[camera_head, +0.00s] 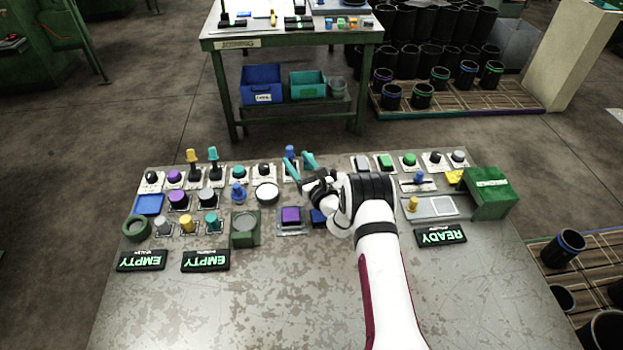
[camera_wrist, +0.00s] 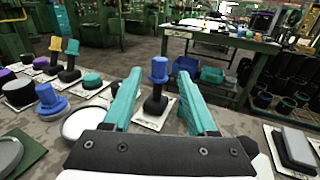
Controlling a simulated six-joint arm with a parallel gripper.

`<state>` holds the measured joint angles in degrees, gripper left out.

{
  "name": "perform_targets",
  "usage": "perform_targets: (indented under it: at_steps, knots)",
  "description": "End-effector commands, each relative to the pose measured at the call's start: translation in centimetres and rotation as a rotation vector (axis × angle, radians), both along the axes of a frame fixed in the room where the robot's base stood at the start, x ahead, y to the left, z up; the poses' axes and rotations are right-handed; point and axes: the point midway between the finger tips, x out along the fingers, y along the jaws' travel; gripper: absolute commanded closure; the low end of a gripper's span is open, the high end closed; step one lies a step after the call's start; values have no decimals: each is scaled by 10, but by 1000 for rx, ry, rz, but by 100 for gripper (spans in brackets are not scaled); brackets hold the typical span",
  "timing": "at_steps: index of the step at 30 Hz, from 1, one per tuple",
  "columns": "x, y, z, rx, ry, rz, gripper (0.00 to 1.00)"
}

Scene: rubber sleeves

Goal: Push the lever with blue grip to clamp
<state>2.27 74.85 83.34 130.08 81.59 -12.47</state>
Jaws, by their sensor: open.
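The lever with the blue grip (camera_head: 290,152) stands upright on a small white plate at the back middle of the console. It also shows in the wrist view (camera_wrist: 158,72), with its dark stem and base below the grip. My gripper (camera_head: 298,161) is open, with two teal fingers pointing toward the back of the console. In the wrist view the lever appears in the gap between the fingertips (camera_wrist: 158,77), with a gap on each side. It seems to stand just beyond them; I cannot tell the exact depth. Nothing is held.
Levers with yellow (camera_head: 192,157) and teal (camera_head: 213,155) grips stand to the left. A green box (camera_head: 489,196) stands at the right.

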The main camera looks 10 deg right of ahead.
Motion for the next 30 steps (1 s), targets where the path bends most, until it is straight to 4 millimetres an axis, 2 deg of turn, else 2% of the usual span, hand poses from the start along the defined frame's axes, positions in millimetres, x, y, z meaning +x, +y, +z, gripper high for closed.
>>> perform_targets:
  at_steps: [9,13,17,24,26,30]
  knots:
    - [-73,-31,2,1,3,-2,42]
    - [-90,-37,2,-1,1,0,42]
    - [-96,-39,2,-1,0,1,42]
    - [-94,-38,5,-5,4,6,42]
    - [-89,-33,16,-27,36,27,42]
    - [-80,-28,47,-103,209,48,42]
